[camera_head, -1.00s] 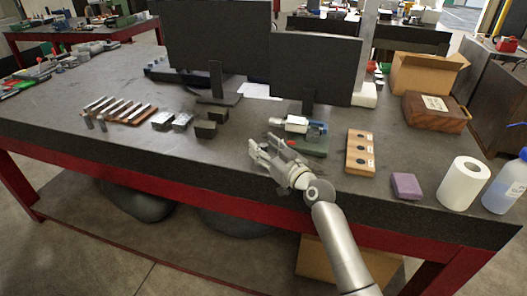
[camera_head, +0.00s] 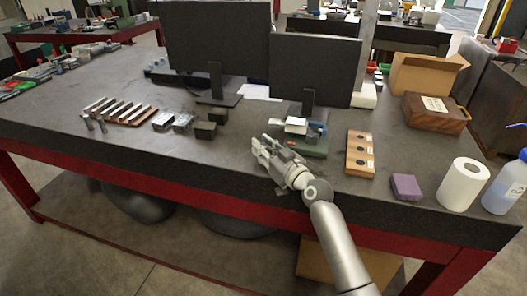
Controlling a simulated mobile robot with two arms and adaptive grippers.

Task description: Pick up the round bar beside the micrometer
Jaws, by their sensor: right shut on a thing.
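My right gripper (camera_head: 264,148) is over the bench near its front edge, left of the green-based piece. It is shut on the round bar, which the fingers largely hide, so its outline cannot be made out. The green base (camera_head: 313,149) lies right beside the gripper, with a pale silver part (camera_head: 296,125) above it. This appears to be the micrometer in its stand, partly covered by my gripper and wrist. My left gripper is not in view.
A wooden block with dark round insets (camera_head: 360,153) and a purple block (camera_head: 406,187) lie to the right. A paper roll (camera_head: 462,184) and a bottle (camera_head: 507,187) stand farther right. Dark metal blocks (camera_head: 205,130) and a rack of bars (camera_head: 120,111) lie left. Two monitors (camera_head: 316,72) stand behind.

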